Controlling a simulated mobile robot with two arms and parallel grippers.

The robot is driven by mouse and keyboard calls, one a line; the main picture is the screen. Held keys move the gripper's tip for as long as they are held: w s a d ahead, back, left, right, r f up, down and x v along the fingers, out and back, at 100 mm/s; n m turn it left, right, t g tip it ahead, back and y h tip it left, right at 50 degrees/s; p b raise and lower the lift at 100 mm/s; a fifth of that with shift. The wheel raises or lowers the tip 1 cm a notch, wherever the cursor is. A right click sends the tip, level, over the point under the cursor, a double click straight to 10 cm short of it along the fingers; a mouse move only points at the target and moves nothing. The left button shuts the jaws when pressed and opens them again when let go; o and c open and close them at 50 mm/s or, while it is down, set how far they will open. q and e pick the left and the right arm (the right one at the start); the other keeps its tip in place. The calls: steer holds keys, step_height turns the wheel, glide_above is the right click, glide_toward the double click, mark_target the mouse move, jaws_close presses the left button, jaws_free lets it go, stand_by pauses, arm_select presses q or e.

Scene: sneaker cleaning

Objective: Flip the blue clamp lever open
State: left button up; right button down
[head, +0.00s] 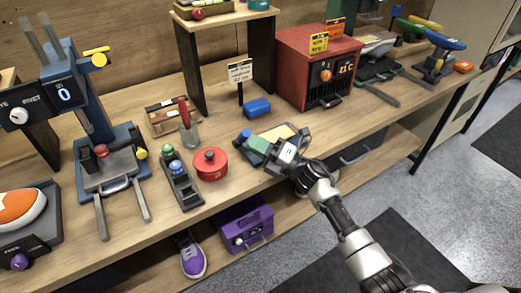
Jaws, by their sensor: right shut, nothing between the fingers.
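A small station with a dark base and a pale tan top (283,132) sits at the bench's front edge, right of the red pot. At its left end is a small blue piece (243,136), which may be the clamp lever; I cannot tell its position clearly. A green piece (258,145) lies beside it, towards my gripper. My right gripper (275,153) reaches in from the lower right. It is shut and empty, at the green piece; I cannot tell if they touch. The gripper and arm hide the station's front part. My left gripper is not in view.
A red lidded pot (210,164) and a dark stand with green and blue knobs (180,180) are to the left. A blue block (256,107) and a sign (240,72) stand behind. A red oven (313,68) is at the back right. A purple box (245,224) sits below.

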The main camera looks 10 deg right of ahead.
stand_by(0.3)
steer(key=w+r+m+h+p, duration=0.1)
steer(key=p, duration=0.3)
steer(key=w+r+m+g+h+p, duration=0.1)
steer(key=r+p, duration=0.1)
steer(key=p, duration=0.2)
steer(key=w+a+r+m+g+h+p, duration=0.1)
steer(key=r+p, duration=0.1)
steer(key=p, duration=0.3)
steer(key=shift+w+a+h, duration=0.1)
steer(key=shift+w+h, duration=0.3)
steer(key=p, duration=0.1)
steer(key=w+m, duration=0.1)
steer(key=h+p, duration=0.1)
steer(key=shift+w+a+r+g+p, duration=0.25)
steer(key=shift+w+a+g+p, duration=0.05)
steer(key=shift+w+g, duration=0.1)
steer(key=shift+m+g+h, duration=0.3)
steer(key=shift+m, duration=0.2)
steer(key=w, duration=0.1)
steer(key=w+a+b, duration=0.1)
steer(key=w, duration=0.1)
steer(key=w+a, duration=0.1)
steer(key=w, duration=0.1)
steer(key=shift+f, duration=0.15)
steer(key=shift+w+r, duration=0.1)
steer(key=shift+r, duration=0.1)
